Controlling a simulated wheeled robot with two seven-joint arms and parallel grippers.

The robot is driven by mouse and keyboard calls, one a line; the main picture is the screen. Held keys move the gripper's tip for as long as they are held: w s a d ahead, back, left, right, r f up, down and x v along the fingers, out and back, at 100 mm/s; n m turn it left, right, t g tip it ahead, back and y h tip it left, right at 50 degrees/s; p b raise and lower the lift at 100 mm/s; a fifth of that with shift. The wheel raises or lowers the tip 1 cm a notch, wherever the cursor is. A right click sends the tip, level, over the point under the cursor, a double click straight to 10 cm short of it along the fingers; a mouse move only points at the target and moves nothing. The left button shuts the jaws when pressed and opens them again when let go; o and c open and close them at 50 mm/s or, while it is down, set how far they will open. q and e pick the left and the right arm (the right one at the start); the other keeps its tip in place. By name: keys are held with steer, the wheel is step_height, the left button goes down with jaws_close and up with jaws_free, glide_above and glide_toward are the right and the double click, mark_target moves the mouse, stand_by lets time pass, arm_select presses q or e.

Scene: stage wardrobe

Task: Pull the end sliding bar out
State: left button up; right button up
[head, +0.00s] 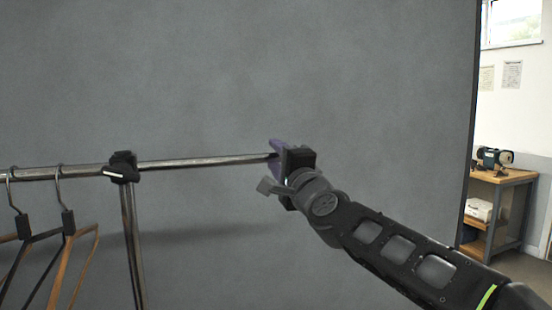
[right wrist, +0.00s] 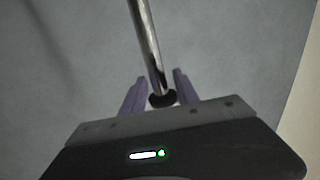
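The end sliding bar (head: 205,161) is a thin chrome tube. It sticks out to the right from the black corner joint (head: 122,168) of the clothes rack in the head view. My right gripper (head: 275,149) is at the bar's free right end. In the right wrist view the bar (right wrist: 146,35) runs down between the two purple fingers of my right gripper (right wrist: 158,78), ending in a dark round cap (right wrist: 162,99). A gap shows between the bar and each finger, so the gripper is open around the end. My left gripper is not in view.
The rack's upright post (head: 132,245) stands below the joint. Wooden hangers (head: 75,255) hang from the rail at the left. A grey panel (head: 300,70) fills the background. A wooden-topped bench (head: 505,177) with equipment stands at the far right. Space right of the bar's end holds only my arm.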

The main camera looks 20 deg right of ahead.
steer(key=shift+a, duration=0.1)
steer(key=shift+s+f, duration=0.15)
steer(key=shift+s, duration=0.25)
steer(key=b+v, duration=0.1)
steer(key=v, duration=0.6)
stand_by(0.4)
